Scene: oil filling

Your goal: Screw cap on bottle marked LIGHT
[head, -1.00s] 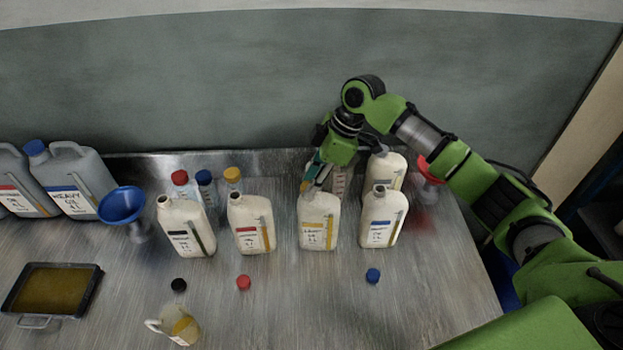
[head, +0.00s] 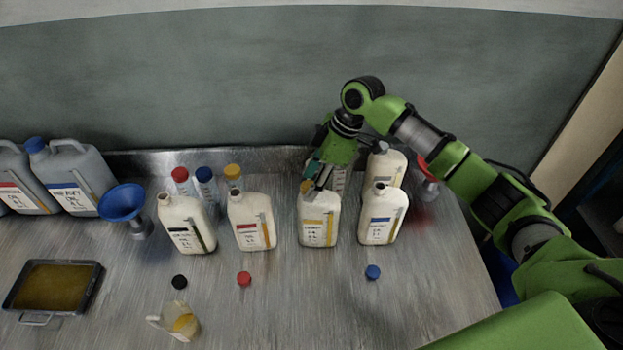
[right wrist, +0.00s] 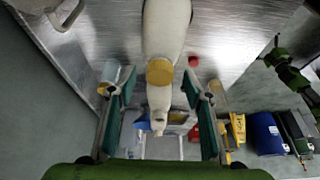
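The bottle with the yellow label (head: 319,226), whose small print looks like LIGHT, stands upright in the row on the bench. A yellow cap (right wrist: 159,71) sits at its neck. The cap also shows in the head view, partly behind my right gripper (head: 315,185). In the right wrist view the two fingers of my right gripper (right wrist: 159,80) are spread apart, with the cap between their tips and gaps on both sides. The bottle's shoulder (right wrist: 166,28) is beyond the cap. My left arm's end (right wrist: 279,60) shows small at the right; its fingers are unclear.
Loose black (head: 179,282), red (head: 244,279) and blue (head: 373,272) caps lie in front. A jug (head: 178,322), tray (head: 97,285) and funnel (head: 122,203) are left. The front right bench is clear.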

